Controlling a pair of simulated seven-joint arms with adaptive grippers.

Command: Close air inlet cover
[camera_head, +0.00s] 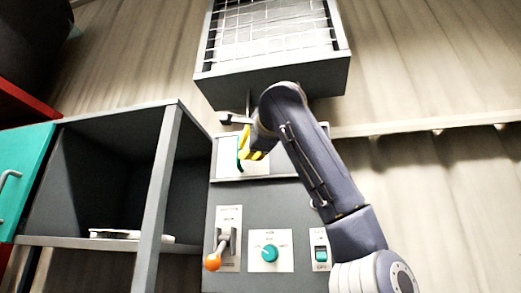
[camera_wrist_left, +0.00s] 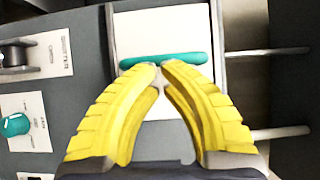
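A white panel (camera_wrist_left: 160,35) with a teal bar handle (camera_wrist_left: 164,60) lies in front of my left gripper in the left wrist view; it looks like the air inlet cover. In the head view the white panel (camera_head: 256,168) and its teal handle (camera_head: 241,147) sit high on the grey control cabinet. My left gripper (camera_wrist_left: 160,66) has its yellow fingertips together at the near side of the handle, apparently touching it; the fingers do not straddle the bar. In the head view my left gripper (camera_head: 246,155) partly hides the panel. My right gripper is not in view.
Below are an orange-knobbed lever (camera_head: 212,262), a teal dial (camera_head: 270,253) and a teal switch (camera_head: 321,254). A grey box with a wire grid (camera_head: 272,30) is above. An open grey shelf (camera_head: 100,241) and a teal door (camera_head: 25,175) stand left.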

